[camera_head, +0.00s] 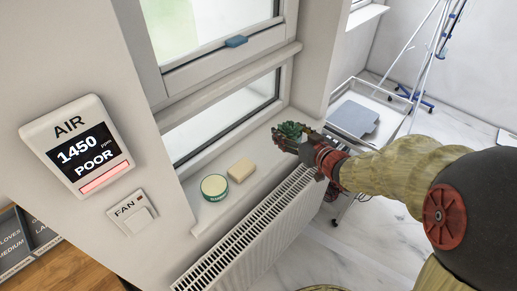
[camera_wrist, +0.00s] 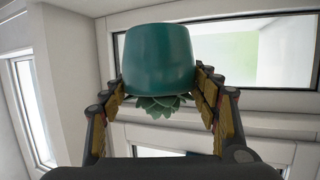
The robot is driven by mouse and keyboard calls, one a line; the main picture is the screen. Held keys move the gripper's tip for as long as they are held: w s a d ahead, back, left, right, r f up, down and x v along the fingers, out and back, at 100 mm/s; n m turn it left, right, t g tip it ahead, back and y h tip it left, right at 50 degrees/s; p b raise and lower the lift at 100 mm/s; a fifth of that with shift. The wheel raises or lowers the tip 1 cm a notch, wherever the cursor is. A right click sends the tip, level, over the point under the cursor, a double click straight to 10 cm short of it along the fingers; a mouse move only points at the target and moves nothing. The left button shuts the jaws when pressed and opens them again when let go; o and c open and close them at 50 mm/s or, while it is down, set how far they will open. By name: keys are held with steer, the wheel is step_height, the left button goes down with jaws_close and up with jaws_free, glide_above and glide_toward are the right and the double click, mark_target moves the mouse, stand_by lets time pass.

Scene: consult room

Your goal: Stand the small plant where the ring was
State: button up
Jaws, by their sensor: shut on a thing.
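The small plant (camera_head: 291,130) is a green succulent at the far right end of the window sill in the head view. In the wrist view its teal pot (camera_wrist: 158,58) sits between both fingers of my gripper (camera_wrist: 162,92), with the leaves (camera_wrist: 160,105) showing beyond the pot's edge. In the head view my gripper (camera_head: 305,143) reaches the plant from the right and is shut on its pot. Whether the pot touches the sill is hidden by my gripper. I see no ring in either view.
On the sill (camera_head: 225,212) lie a round green-rimmed tin (camera_head: 214,187) and a beige block (camera_head: 241,170). A radiator (camera_head: 250,232) runs below the sill. A window (camera_head: 225,115) stands behind. A metal trolley (camera_head: 362,115) is to the right of the plant.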

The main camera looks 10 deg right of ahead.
steer(key=shift+w+a+f+b, duration=0.5)
steer(key=shift+w+f+b, duration=0.45)
steer(key=shift+w+f, duration=1.05)
steer(key=shift+w+a+f+b, duration=0.5)
steer(key=shift+w+f+b, duration=0.45)
steer(key=shift+w+f, duration=1.05)
steer(key=shift+w+a+f+b, duration=0.5)
steer(key=shift+w+f+b, duration=0.45)
steer(key=shift+w+f, duration=1.05)
steer(key=shift+s+f, duration=0.1)
steer(key=shift+f, duration=0.05)
steer(key=shift+f, duration=0.15)
steer(key=o, duration=1.4)
